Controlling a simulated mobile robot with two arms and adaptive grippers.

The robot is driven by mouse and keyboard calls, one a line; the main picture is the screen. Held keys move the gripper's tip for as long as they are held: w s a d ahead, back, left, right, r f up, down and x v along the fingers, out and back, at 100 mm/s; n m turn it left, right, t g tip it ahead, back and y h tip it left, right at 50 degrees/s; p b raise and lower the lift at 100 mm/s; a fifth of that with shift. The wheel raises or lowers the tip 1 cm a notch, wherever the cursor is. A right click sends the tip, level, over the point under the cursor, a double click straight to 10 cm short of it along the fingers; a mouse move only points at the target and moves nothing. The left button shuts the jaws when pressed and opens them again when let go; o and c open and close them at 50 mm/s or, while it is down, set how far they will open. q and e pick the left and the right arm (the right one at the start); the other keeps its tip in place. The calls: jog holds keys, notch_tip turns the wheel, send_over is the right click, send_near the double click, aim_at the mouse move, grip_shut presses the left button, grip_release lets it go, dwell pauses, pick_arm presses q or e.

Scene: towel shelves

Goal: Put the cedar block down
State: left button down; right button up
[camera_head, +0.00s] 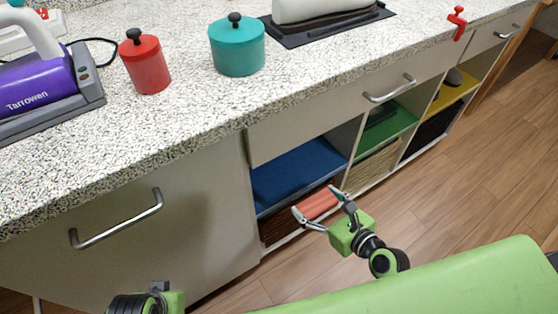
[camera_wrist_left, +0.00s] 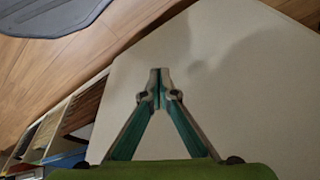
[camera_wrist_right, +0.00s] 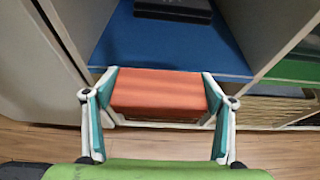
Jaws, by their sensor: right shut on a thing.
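The cedar block (camera_wrist_right: 158,93) is an orange-red block. My right gripper (camera_head: 316,203) is shut on it, one finger at each end, in front of the blue-lined shelf compartment (camera_head: 292,172). The block also shows in the head view (camera_head: 319,204), low by the cabinet front. In the right wrist view it is in front of and a little below the blue shelf's front edge; whether it touches the shelf I cannot tell. My left gripper (camera_wrist_left: 160,76) has its fingertips together with nothing between them, over a plain pale surface.
A dark folded thing (camera_wrist_right: 174,10) lies deep on the blue shelf; the shelf's front is clear. Green (camera_head: 388,130) and yellow (camera_head: 455,90) shelves stand to the right, with a wicker basket (camera_head: 370,168) below. A red canister (camera_head: 145,66) and a teal canister (camera_head: 237,48) stand on the counter.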

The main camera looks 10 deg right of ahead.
jog(key=w+a, duration=0.2)
jog(key=w, duration=0.3)
jog(key=b, duration=0.1)
send_over(287, 178)
jog(key=s, duration=0.1)
jog(key=shift+d, duration=0.1)
jog(key=shift+w, duration=0.5)
notch_tip(287, 178, down, 3)
jog(key=shift+f+b, duration=0.1)
jog(key=shift+b, duration=1.1)
pick_arm(q)
jog(key=v, duration=0.5)
jog(key=shift+w+a, duration=0.1)
pick_arm(e)
jog(key=shift+f, duration=0.15)
jog(key=shift+f, duration=0.15)
jog(key=o, duration=1.2)
jog(key=shift+f, duration=0.1)
jog(key=shift+o, duration=0.2)
